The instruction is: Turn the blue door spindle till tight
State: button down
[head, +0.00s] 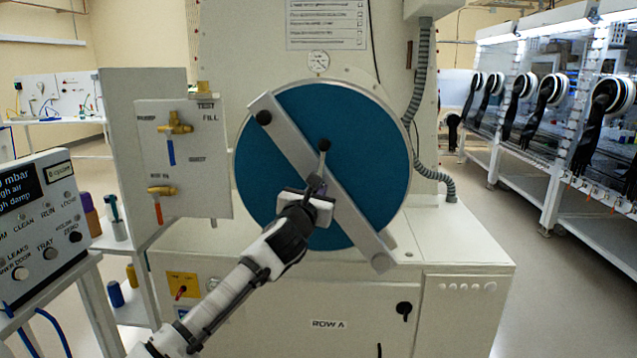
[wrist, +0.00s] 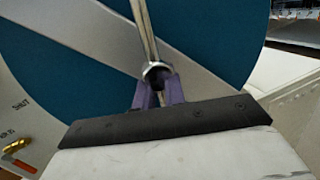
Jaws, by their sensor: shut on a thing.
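The round blue door (head: 370,130) stands upright on the front of the cream chamber, with a grey diagonal bar (head: 350,211) across it. The door spindle (head: 323,160) sits at the middle of the bar, with a thin metal handle ending in a dark ball that points up. My gripper (head: 317,187) is in front of the door's centre. In the wrist view its purple fingers (wrist: 157,88) are shut around the metal spindle rod (wrist: 145,28), just below a shiny nut-like collar (wrist: 157,71). The rod's lower end is partly hidden by my gripper.
A panel with brass valves (head: 176,125) stands left of the door, its lower valve with an orange handle. A control box (head: 45,225) is at the far left. A ribbed grey hose (head: 422,85) runs down the right. Gloveboxes (head: 560,100) line the right side, with open floor before them.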

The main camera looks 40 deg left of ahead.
jog(key=m+p, duration=0.1)
jog(key=m, duration=0.1)
jog(key=m+g+p, duration=0.1)
jog(key=m+p, duration=0.1)
jog(key=shift+s+a+r, duration=0.15)
jog(key=shift+a, duration=0.05)
jog(key=shift+m+p, duration=0.3)
jog(key=c, duration=1.8)
grip_release()
jog(key=shift+d, duration=0.1)
